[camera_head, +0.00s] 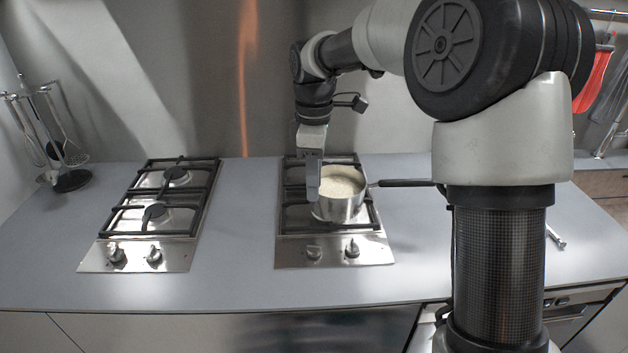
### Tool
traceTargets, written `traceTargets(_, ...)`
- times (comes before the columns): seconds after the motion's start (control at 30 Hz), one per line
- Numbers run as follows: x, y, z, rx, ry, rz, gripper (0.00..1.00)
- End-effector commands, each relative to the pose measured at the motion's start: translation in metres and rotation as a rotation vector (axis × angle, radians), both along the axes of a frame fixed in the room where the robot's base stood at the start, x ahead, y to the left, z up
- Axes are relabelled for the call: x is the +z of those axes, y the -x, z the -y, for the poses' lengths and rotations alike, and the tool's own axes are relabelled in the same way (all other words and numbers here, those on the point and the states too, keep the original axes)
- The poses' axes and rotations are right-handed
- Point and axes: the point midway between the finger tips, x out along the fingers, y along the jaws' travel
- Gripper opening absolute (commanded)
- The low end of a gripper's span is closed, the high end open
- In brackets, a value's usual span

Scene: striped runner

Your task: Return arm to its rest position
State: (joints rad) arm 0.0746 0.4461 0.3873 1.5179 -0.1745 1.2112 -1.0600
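My gripper (312,185) points down at the left rim of a steel saucepan (342,209). The saucepan stands on the front part of the right gas hob (290,245) and holds something pale and grainy. Its dark handle (405,183) points right, toward my arm. From this angle the fingers overlap into one shape, so I cannot tell whether they are open or shut, or whether they touch the pan. My arm reaches from the right side, over the counter, to the hob.
A second gas hob (150,253) on the left is empty. A utensil stand (72,181) is at the far left of the grey counter (237,270). A red cloth (594,80) hangs at the right. A small metal item (556,237) lies right of my column. Counter between the hobs is clear.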

Motion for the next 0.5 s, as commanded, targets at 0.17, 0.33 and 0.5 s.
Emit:
traceTargets(0.17, 0.000, 0.000, 0.000, 0.000, 0.000, 0.000, 0.27)
traceTargets(0.33, 0.008, 0.005, 0.003, -0.024, 0.006, 0.012, 0.27)
traceTargets(0.5, 0.053, 0.041, 0.023, -0.213, 0.032, 0.095, 0.27)
